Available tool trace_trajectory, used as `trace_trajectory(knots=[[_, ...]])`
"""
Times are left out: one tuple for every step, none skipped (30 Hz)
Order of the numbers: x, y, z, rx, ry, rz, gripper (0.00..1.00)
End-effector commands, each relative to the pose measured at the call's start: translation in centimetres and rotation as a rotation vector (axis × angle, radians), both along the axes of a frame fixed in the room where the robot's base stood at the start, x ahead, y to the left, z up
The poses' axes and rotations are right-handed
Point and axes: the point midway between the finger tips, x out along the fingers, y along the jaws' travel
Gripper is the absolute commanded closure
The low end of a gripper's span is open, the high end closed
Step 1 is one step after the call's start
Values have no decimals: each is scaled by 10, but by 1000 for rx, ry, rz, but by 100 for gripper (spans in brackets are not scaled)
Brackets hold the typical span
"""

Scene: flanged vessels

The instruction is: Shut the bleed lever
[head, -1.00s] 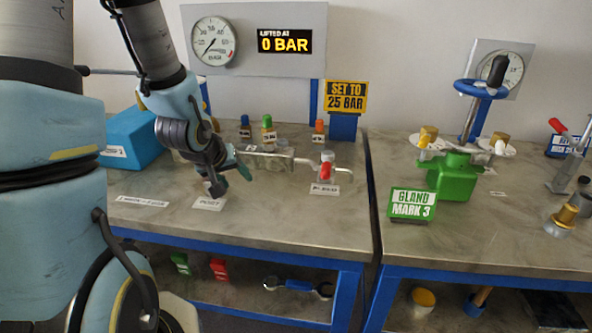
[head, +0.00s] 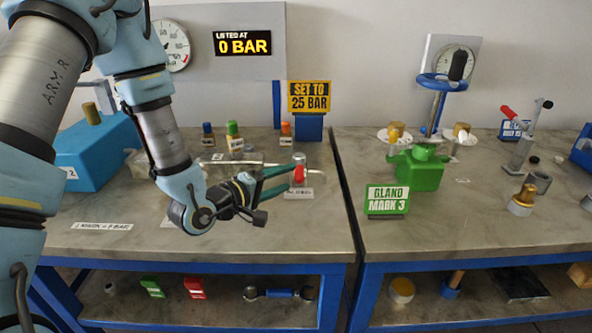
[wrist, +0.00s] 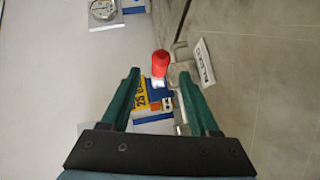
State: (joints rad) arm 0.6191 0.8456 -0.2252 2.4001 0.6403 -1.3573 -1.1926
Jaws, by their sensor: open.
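The bleed lever has a red grip (head: 299,173) on a small fitting at the right end of a silver pipe on the left bench. In the wrist view the red grip (wrist: 160,63) shows just beyond and between the fingertips, with a bright metal stem below it. My gripper (head: 290,178) is open, its green fingers pointing right at the lever. In the wrist view my gripper (wrist: 158,75) has nothing between its fingers that I can see it touching. Whether a finger touches the grip is unclear. A label (head: 299,193) lies in front of the fitting.
A yellow "SET TO 25 BAR" sign (head: 309,97) stands behind the lever. The display (head: 242,43) reads 0 BAR. Small colour-capped bottles (head: 233,136) stand behind the pipe. A green valve body (head: 421,168) is on the right bench. The left bench's front is mostly clear.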

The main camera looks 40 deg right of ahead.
Motion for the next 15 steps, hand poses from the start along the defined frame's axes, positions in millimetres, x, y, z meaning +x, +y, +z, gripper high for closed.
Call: trace_trajectory(knots=[[0,-10,1,0,0,-2,38],[1,-15,0,0,0,-2,38],[2,-22,-2,1,1,-3,38],[2,-26,-3,1,1,-3,38],[3,-31,-3,1,0,-2,38],[4,-36,-5,1,-1,0,38],[4,-39,-5,1,-1,0,38],[4,-42,-6,1,-1,-1,38],[5,-45,-7,1,-1,-1,38],[6,-47,-8,1,-1,0,38],[6,-49,-8,1,-1,0,38],[6,-51,-9,2,-1,1,38],[6,-51,-9,2,0,1,38],[7,-52,-10,2,0,1,38],[7,-53,-10,3,0,2,38]])
